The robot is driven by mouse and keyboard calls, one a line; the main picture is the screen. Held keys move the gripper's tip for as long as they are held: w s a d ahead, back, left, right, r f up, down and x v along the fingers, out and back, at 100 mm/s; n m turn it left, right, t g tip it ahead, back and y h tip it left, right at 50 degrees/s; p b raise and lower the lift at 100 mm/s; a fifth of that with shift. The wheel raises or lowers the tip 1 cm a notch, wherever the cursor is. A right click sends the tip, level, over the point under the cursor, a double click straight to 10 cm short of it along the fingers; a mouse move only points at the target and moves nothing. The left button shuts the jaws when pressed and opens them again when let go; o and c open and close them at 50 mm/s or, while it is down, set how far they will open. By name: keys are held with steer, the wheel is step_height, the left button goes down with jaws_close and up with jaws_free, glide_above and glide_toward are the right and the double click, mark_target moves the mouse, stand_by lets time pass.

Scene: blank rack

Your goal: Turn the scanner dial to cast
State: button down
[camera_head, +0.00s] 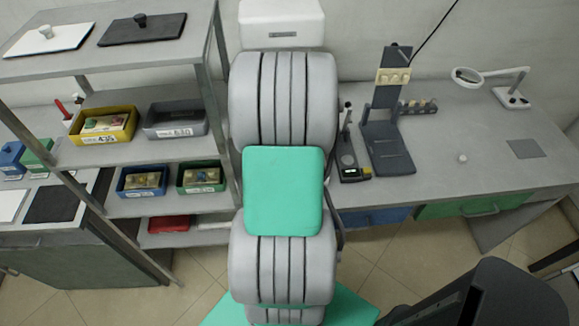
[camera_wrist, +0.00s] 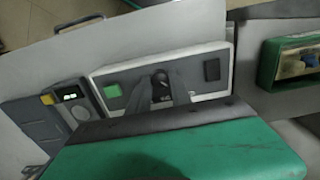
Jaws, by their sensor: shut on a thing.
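In the head view my grey and green arm hides the panel and my gripper; a white housing (camera_head: 282,24) shows beyond the arm.
A small device with a lit display (camera_head: 350,163) and a dark stand (camera_head: 388,145) are just right of my arm. A shelf rack (camera_head: 150,65) with yellow, grey, blue and green bins stands close on the left. The bench's right part has a magnifier lamp (camera_head: 500,85) and free room.

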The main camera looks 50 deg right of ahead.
stand_by(0.3)
steer(key=c, duration=1.2)
jaws_free()
steer(key=shift+o, duration=0.2)
step_height(320, 180, up, 8)
steer(key=shift+f+b, duration=0.1)
steer(key=shift+b, duration=0.4)
